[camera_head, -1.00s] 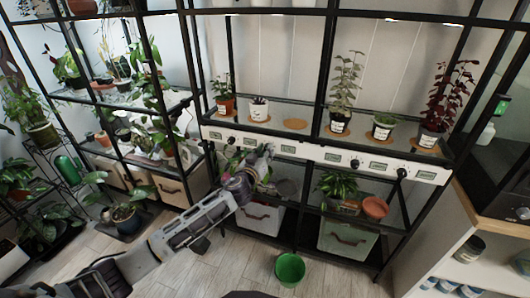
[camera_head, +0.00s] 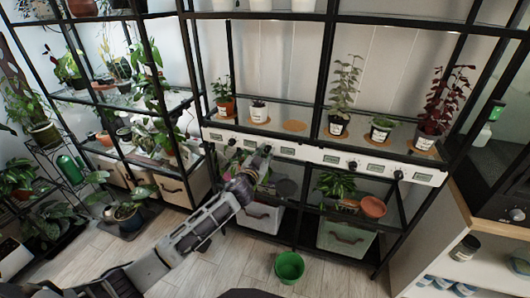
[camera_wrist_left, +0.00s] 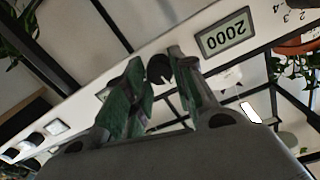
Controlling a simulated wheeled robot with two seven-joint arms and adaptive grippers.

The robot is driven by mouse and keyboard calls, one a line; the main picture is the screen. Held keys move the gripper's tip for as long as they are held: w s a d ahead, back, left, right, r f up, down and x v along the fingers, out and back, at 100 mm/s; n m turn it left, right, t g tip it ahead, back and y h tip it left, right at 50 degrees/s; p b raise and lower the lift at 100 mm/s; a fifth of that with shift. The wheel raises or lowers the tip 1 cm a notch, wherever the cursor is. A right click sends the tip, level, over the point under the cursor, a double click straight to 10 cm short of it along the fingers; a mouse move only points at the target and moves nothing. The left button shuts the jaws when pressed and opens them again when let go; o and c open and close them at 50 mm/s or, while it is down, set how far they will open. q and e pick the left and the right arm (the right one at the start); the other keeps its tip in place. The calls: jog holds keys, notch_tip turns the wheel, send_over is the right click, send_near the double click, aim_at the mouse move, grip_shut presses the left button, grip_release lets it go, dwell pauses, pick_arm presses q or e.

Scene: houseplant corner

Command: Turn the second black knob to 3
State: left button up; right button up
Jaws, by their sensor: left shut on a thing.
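A white panel (camera_head: 310,155) runs along the front of the shelf, with black knobs and small displays. The black knob at my left gripper shows in the left wrist view (camera_wrist_left: 160,68), between the fingers. My left gripper (camera_wrist_left: 161,82) is shut on this knob; in the head view the gripper (camera_head: 262,152) covers it. A display (camera_wrist_left: 226,34) beside it reads 2000, upside down in that view. Another black knob (camera_head: 232,142) is to the left, and others (camera_head: 352,165) (camera_head: 398,174) are to the right. The knob's setting cannot be read. My right gripper is not in view.
Potted plants stand on the shelf above the panel, one of them red-leaved (camera_head: 435,115). Below are a leafy plant (camera_head: 335,183), a terracotta pot (camera_head: 373,207) and storage boxes (camera_head: 347,240). A green bucket (camera_head: 289,267) stands on the floor.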

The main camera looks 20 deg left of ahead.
pick_arm(q)
jog(key=m+p, duration=0.3)
jog(key=m, duration=0.3)
jog(key=shift+m, duration=0.4)
jog(key=shift+d+m+y+p, duration=0.1)
jog(key=shift+m+y+p, duration=0.35)
jog(key=shift+m, duration=0.85)
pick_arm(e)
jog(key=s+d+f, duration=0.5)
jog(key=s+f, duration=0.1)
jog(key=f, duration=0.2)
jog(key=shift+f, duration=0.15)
pick_arm(q)
jog(key=shift+h, duration=0.35)
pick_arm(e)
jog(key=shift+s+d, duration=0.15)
pick_arm(q)
jog(key=o, duration=1)
jog(key=shift+o, duration=0.2)
jog(key=shift+s, duration=0.1)
jog(key=s, duration=1.1)
jog(key=shift+s+a+r, duration=0.25)
jog(key=shift+s+r, duration=0.05)
jog(key=shift+s, duration=0.05)
